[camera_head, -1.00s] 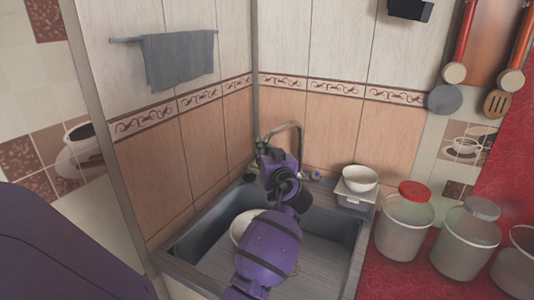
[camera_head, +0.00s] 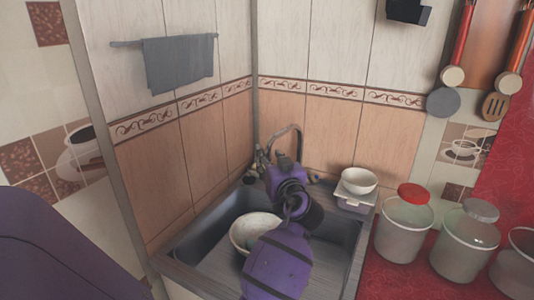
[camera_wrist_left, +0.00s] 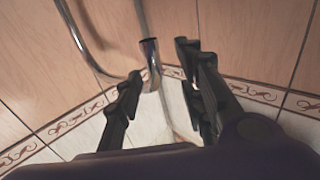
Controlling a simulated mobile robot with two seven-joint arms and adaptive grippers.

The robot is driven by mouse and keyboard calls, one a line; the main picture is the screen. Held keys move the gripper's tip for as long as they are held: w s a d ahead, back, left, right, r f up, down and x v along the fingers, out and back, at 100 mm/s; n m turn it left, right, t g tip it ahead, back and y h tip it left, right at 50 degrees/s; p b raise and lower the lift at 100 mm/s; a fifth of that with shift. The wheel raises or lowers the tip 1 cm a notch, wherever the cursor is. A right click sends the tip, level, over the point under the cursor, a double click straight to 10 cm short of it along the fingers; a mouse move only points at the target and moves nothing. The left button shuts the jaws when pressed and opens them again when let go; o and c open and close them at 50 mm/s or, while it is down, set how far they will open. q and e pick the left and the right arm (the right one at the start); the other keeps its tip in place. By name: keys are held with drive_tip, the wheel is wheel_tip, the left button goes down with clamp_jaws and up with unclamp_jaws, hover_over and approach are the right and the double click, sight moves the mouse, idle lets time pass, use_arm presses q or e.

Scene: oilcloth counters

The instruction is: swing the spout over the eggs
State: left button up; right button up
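The chrome spout (camera_head: 297,133) arches up at the back corner of the sink, its lower part hidden by my left arm. In the left wrist view, its tube end (camera_wrist_left: 150,62) lies between the fingers of my left gripper (camera_wrist_left: 160,72). The fingers are apart, with a gap at the right finger; contact at the left one is unclear. A pale bowl (camera_head: 240,232) sits in the sink (camera_head: 335,235), partly behind my arm. Something greenish shows inside it, but I cannot make out eggs. My right gripper is not in view.
A white bowl (camera_head: 359,180) stands on a small box (camera_head: 352,201) at the sink's back right rim. Lidded jars (camera_head: 403,228) stand on the red counter at the right. Tiled walls close in behind the sink.

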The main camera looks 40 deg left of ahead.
use_arm(q)
drive_tip(key=v, duration=0.6)
drive_tip(key=shift+d, duration=0.3)
drive_tip(key=shift+f, duration=0.15)
